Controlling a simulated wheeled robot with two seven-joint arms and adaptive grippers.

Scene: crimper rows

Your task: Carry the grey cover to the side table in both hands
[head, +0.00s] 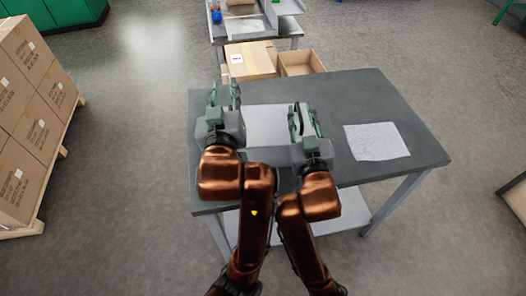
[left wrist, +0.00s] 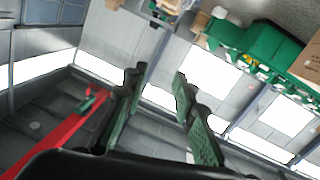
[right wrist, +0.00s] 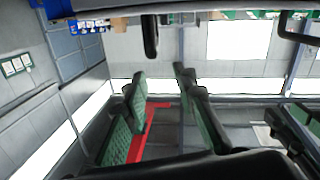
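A light grey flat panel, which looks like the grey cover (head: 272,122), shows between my two grippers over the dark grey table (head: 345,95) in the head view. My grippers and arms hide its sides and near part. I cannot tell whether it touches the tabletop. My left gripper (head: 224,93) is at its left side, and my right gripper (head: 303,113) is at its right side. In the left wrist view the fingers (left wrist: 158,85) stand apart with nothing between them. In the right wrist view the fingers (right wrist: 160,80) are also apart and empty.
A pale square sheet (head: 377,141) lies on the right of the table. Behind are a closed carton (head: 250,60), an open carton (head: 302,64) and another bench (head: 240,30). Stacked boxes (head: 30,110) on a pallet stand at the left. The floor between is clear.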

